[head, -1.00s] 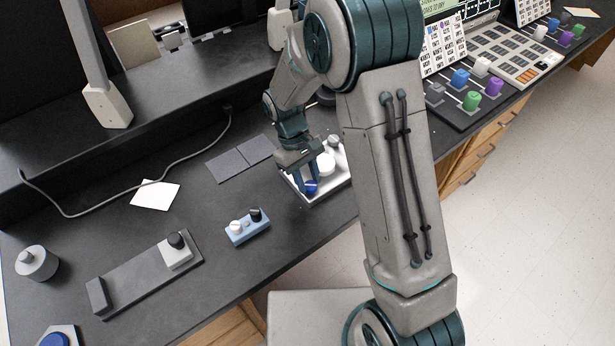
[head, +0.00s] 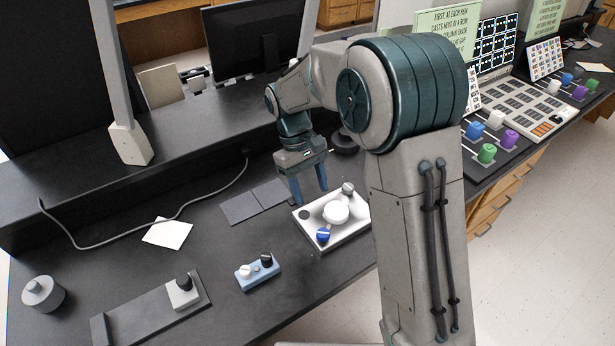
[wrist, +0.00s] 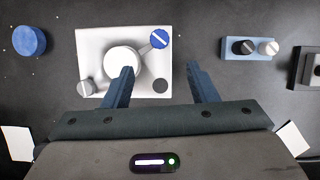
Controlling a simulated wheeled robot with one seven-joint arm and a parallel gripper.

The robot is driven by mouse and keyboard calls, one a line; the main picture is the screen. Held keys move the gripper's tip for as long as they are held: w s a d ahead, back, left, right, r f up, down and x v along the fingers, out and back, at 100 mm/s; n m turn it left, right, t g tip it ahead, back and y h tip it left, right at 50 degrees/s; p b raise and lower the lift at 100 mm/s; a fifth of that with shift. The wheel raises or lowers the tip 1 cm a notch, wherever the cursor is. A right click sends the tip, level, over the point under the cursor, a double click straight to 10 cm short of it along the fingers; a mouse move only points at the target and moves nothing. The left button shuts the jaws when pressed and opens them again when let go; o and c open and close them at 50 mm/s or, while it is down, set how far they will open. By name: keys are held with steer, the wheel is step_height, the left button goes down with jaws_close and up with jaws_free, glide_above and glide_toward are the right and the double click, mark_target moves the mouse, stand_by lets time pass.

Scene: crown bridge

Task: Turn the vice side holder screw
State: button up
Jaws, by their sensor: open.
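A white plate (head: 345,236) on the dark bench carries a round white disc (head: 335,212), a blue slotted screw head (head: 323,235) at its near side, a grey knob (head: 347,188) and a dark round spot (head: 304,214). I cannot tell for certain which part is the side holder screw. My gripper (head: 310,196) is open and empty above the plate, fingers pointing down. In the wrist view my gripper (wrist: 160,70) has its left finger overlapping the disc (wrist: 120,58); the blue screw head (wrist: 159,39) lies beyond the fingertips, apart from them.
A small blue block (head: 257,275) with a white and a black knob stands left of the plate. A grey rail (head: 140,315) with a black-knobbed block lies further left, beside a grey cylinder (head: 42,293). Two flat dark pads (head: 241,208) and white paper (head: 167,233) lie behind.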

steer(key=v, duration=0.2)
steer(key=shift+w+a+r, duration=0.1)
steer(key=shift+r, duration=0.25)
steer(key=s+d+r+m+t+y, duration=0.1)
steer(key=s+d+r+m+t, duration=0.2)
steer(key=s+d, duration=0.5)
steer(key=s+d+r+m+t+y, duration=0.1)
steer(key=s+d+r+m+t, duration=0.1)
steer(key=s+d, duration=0.6)
steer(key=shift+s+r+m+t+y, duration=0.4)
steer(key=shift+s+m+t, duration=0.4)
steer(key=shift+m, duration=0.6)
steer(key=shift+d, duration=0.15)
stand_by(0.4)
